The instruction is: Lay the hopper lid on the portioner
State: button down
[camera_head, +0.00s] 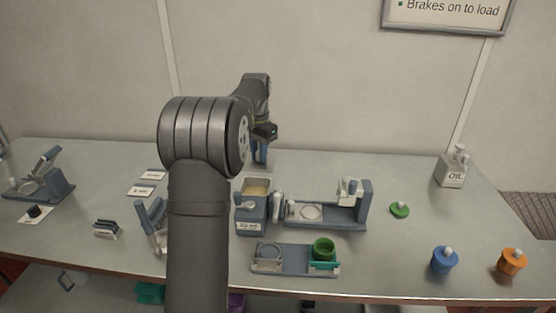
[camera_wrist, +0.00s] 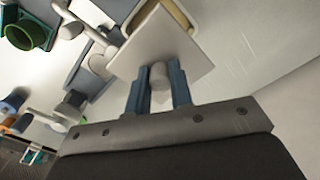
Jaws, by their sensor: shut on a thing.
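My gripper (camera_head: 261,152) is over the table behind the portioner (camera_head: 250,214). In the wrist view its two blue fingers (camera_wrist: 160,88) are shut on the round knob of the hopper lid (camera_wrist: 152,42), a pale square plate. In the head view the lid (camera_head: 259,167) is a thin pale strip below the fingers, partly hidden. The portioner is a blue-grey box with a white label and a hopper open at the top, with yellowish contents. In the wrist view the pale rim of the hopper (camera_wrist: 187,10) shows just past the lid; the lid's height above it is unclear.
Right of the portioner is a blue-grey machine (camera_head: 350,212) with a round plate. In front lies a tray (camera_head: 283,262) with a green cup (camera_head: 323,248). A green lid (camera_head: 399,210), blue jar (camera_head: 444,262), orange jar (camera_head: 512,262) and oil bottle (camera_head: 452,170) stand right.

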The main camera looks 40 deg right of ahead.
aim_at(254, 163)
jog(key=shift+a+r, duration=0.4)
jog(key=shift+a, duration=0.55)
jog(key=shift+f, duration=2.9)
jog(key=shift+f, duration=0.25)
jog(key=shift+f, duration=1)
jog(key=shift+f, duration=0.2)
jog(key=c, duration=0.7)
grip_release()
